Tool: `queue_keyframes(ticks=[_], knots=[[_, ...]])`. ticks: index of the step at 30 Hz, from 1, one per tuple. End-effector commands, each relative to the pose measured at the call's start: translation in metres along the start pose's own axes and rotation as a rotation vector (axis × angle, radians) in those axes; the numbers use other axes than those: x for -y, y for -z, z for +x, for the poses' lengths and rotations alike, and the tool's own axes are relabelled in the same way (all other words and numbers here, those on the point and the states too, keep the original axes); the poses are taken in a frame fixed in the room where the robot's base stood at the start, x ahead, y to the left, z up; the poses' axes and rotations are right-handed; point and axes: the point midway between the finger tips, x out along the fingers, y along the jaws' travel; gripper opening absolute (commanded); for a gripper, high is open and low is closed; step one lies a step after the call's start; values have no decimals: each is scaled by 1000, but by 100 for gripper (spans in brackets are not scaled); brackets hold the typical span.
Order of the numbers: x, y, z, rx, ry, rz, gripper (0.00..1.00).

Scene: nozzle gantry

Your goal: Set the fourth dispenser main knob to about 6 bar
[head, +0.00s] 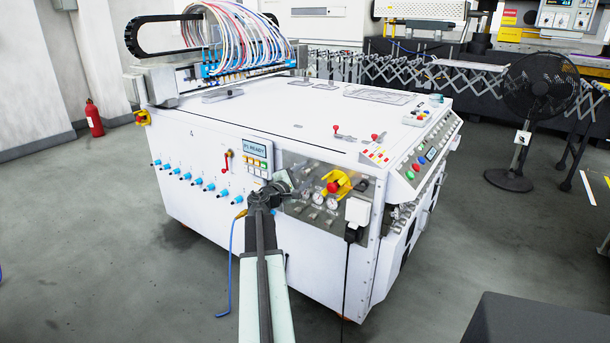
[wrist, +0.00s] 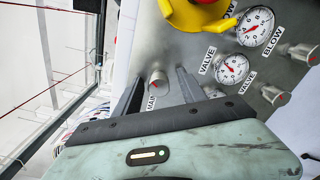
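A small metal knob (wrist: 158,82) with a red mark on its face stands on the metal panel, beside a partly hidden label that seems to read MAIN. My gripper (wrist: 160,88) is open, with one finger on each side of this knob and a visible gap to each finger. In the head view my gripper (head: 268,192) is at the left part of the gauge panel (head: 298,209) and hides the knob. No gauge that clearly belongs to this knob shows in the wrist view, so I cannot read its pressure.
Close right of my fingers are a VALVE gauge (wrist: 232,68), a BLOW gauge (wrist: 255,26), other small knobs (wrist: 273,94) and a yellow-and-red emergency switch (wrist: 198,12). A white box (head: 358,211) sits right on the panel. Blue fittings (head: 196,182) line the left side.

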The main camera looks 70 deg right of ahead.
Motion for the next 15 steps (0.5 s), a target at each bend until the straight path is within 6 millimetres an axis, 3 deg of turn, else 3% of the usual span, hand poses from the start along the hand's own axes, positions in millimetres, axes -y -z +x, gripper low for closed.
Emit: queue_keyframes(ticks=[8,15], knots=[[0,0,-16,-2,-2,-1,48],[1,-2,-63,-3,-2,0,48]])
